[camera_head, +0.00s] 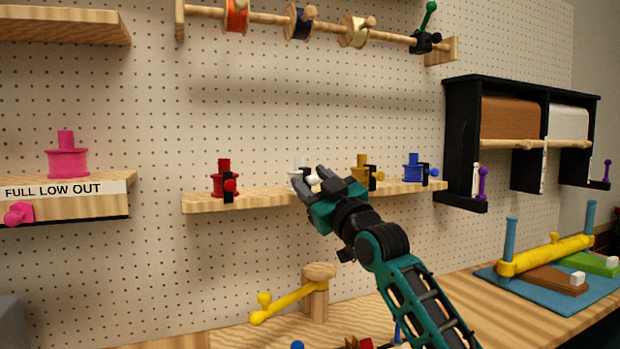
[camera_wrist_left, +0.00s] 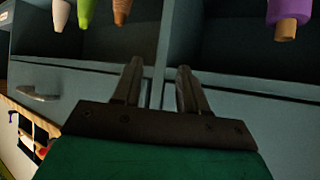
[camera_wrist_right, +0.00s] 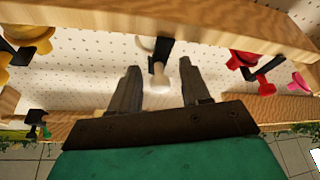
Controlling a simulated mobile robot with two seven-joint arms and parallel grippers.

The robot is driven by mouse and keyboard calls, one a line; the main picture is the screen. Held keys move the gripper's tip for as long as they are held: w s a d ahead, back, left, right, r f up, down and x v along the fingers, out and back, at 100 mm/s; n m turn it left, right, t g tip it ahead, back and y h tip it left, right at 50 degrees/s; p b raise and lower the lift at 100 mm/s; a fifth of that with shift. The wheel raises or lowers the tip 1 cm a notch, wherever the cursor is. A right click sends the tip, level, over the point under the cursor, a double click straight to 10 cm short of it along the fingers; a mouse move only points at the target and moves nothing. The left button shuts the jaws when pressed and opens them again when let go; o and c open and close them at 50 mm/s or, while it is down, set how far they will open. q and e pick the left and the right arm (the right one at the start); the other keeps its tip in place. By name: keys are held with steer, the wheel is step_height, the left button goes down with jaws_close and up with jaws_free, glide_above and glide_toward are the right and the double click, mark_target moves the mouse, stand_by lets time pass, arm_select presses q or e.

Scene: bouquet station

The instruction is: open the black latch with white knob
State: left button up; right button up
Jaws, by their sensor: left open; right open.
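The black latch (camera_wrist_right: 161,50) with its white knob (camera_wrist_right: 159,76) shows in the right wrist view, in front of a white spool on the wooden shelf. In the head view the white knob (camera_head: 313,180) is partly covered by my right gripper. My right gripper (camera_head: 306,176) is open at that shelf. In the right wrist view its open fingers (camera_wrist_right: 160,90) are on either side of the knob, with gaps to both; whether they touch it is not seen. My left gripper (camera_wrist_left: 158,85) is open and empty in front of grey-blue drawers, outside the head view.
On the same shelf (camera_head: 205,204), a red-knobbed latch (camera_head: 229,187) is to the left; yellow (camera_head: 379,176) and blue (camera_head: 433,172) knobs are to the right. A yellow lever (camera_head: 285,300) is below. A black cabinet (camera_head: 462,135) stands at right.

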steer(key=shift+w+a+r, duration=0.25)
steer(key=shift+w+a, duration=0.05)
steer(key=shift+w, duration=0.25)
steer(key=shift+f, duration=0.15)
jaws_close()
